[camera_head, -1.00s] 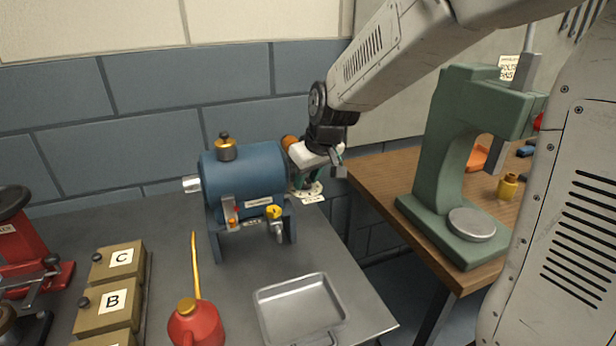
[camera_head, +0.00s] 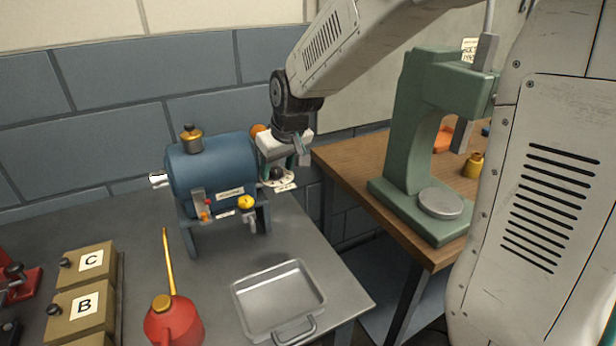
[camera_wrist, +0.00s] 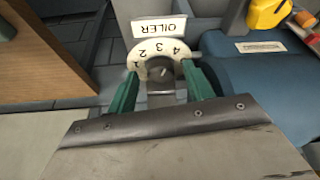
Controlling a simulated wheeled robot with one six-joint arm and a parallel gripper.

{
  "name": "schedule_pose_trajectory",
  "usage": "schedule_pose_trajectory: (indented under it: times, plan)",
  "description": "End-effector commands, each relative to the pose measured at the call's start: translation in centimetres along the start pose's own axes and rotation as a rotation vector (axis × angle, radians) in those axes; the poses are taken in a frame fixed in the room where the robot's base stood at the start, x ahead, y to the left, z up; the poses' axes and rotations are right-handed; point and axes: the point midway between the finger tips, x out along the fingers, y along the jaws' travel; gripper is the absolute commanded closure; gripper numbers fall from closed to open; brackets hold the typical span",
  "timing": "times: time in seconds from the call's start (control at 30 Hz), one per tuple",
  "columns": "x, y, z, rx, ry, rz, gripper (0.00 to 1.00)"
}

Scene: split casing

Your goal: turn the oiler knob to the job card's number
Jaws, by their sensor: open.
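The oiler dial (camera_wrist: 138,58) is a white plate with the numbers 1 to 4 and a tag reading OILER. Its dark round knob (camera_wrist: 161,70) carries a light pointer mark, which seems to point up toward the middle numbers; the exact number is unclear. The dial (camera_head: 291,182) also shows at the right end of the blue casing (camera_head: 212,172). My gripper (camera_wrist: 160,80) is open, with one green finger on each side of the knob; I cannot tell whether they touch it. In the head view my gripper (camera_head: 280,168) is at the dial. No job card is readable.
A metal tray (camera_head: 240,306), a red oil can (camera_head: 172,322) and lettered boxes (camera_head: 82,260) stand on the grey bench. A green press (camera_head: 410,130) stands on the wooden table at right. A yellow part (camera_head: 246,202) sits on the casing's front.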

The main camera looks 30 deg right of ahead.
Motion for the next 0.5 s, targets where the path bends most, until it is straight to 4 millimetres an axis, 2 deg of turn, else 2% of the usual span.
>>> schedule_pose_trajectory:
  times: [0.27, 0.5]
  plan:
    - [0.03, 0.10, 0.02, -0.058, -0.003, -0.024, 0.48]
    - [0.08, 0.33, 0.01, -0.216, -0.004, -0.091, 0.48]
